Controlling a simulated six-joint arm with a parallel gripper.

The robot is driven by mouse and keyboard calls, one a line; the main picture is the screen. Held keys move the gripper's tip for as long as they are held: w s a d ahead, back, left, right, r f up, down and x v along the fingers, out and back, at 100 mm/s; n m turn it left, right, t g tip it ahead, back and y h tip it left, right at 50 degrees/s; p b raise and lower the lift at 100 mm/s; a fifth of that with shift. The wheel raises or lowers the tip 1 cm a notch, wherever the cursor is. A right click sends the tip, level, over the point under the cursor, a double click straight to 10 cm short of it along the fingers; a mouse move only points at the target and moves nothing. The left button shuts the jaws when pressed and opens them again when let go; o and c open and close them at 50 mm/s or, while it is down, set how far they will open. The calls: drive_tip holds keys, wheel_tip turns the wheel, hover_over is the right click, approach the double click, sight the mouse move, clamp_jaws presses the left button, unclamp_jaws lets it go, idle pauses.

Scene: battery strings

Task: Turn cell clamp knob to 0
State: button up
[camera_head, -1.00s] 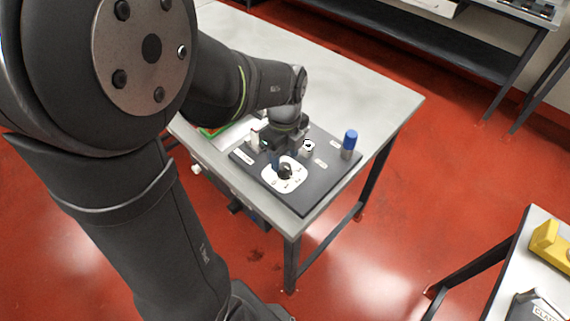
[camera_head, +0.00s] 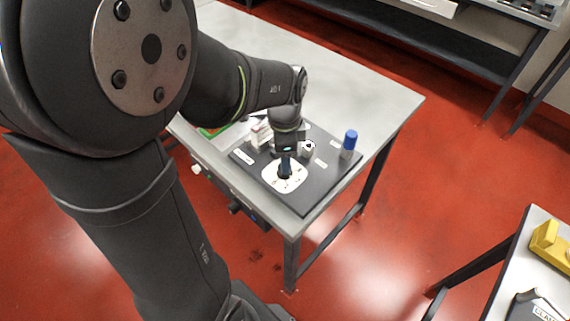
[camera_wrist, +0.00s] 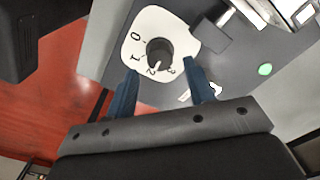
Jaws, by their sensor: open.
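The cell clamp knob (camera_wrist: 159,53) is a round black knob on a white dial plate (camera_wrist: 140,30) marked 0, 1, 2 and 3. In the wrist view its light pointer line appears to face near the 2. In the head view the dial plate (camera_head: 284,184) sits at the near side of a dark panel (camera_head: 318,188), and my gripper largely covers the knob. My gripper (camera_wrist: 160,82) is open, with its two blue fingers on either side of and just short of the knob in the wrist view. I cannot tell whether they touch it. In the head view my gripper (camera_head: 285,170) points down over the dial.
A blue-topped cylinder (camera_head: 350,141) stands at the panel's right. White blocks (camera_head: 261,134) stand behind the dial, close to my gripper. The grey tabletop (camera_head: 360,85) behind is mostly clear.

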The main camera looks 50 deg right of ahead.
drive_tip(key=shift+n, duration=1)
drive_tip(key=shift+f, duration=0.15)
drive_tip(key=shift+f, duration=1.6)
drive_tip(key=c, duration=0.8)
drive_tip(key=m, duration=0.5)
drive_tip(key=shift+c, duration=0.2)
drive_tip(key=shift+m, duration=0.4)
